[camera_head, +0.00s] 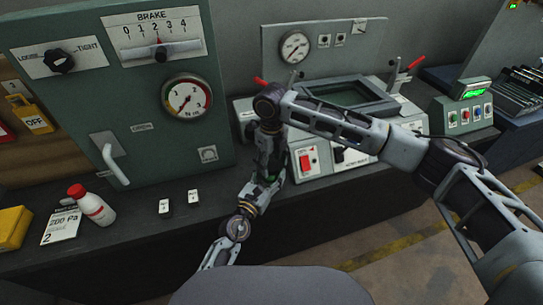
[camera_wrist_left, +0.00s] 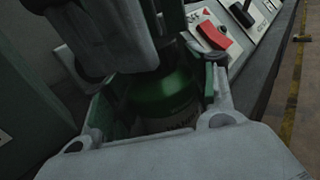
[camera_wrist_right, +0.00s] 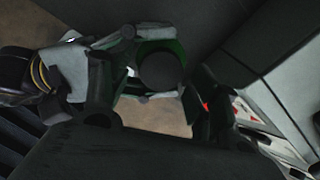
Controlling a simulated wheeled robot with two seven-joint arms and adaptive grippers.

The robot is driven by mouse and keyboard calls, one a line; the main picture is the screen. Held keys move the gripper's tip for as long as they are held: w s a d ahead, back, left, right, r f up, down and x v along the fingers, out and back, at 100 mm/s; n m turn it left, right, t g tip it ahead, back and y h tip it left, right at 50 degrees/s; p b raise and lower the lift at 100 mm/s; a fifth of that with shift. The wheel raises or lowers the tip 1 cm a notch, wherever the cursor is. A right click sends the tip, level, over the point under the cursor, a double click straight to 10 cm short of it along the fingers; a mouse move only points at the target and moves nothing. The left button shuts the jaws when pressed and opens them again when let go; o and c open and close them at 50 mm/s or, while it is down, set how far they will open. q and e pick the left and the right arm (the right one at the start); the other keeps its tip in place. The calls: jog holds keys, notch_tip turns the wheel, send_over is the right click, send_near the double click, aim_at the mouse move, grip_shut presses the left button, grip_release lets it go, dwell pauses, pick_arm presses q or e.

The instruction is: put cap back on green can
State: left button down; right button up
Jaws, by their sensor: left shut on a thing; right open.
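My left gripper (camera_head: 264,184) is shut on the green can (camera_wrist_left: 165,92), whose rounded green body shows between its fingers in the left wrist view. In the right wrist view the can (camera_wrist_right: 178,48) is seen from above, with a dark round disc (camera_wrist_right: 161,71) inside its green rim. I cannot tell for certain whether this disc is the cap or an opening. My right gripper (camera_head: 270,158) is open, pointing down just above the can. In the head view the arms hide most of the can.
Two small labelled pieces (camera_head: 165,207) lie nearby. A green brake panel (camera_head: 140,100) and a console with a red switch (camera_head: 307,162) stand behind.

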jog(key=shift+f, duration=0.3)
jog(key=c, duration=1.1)
jog(key=shift+a+m, duration=0.15)
jog(key=shift+m, duration=3.05)
jog(key=o, duration=1.1)
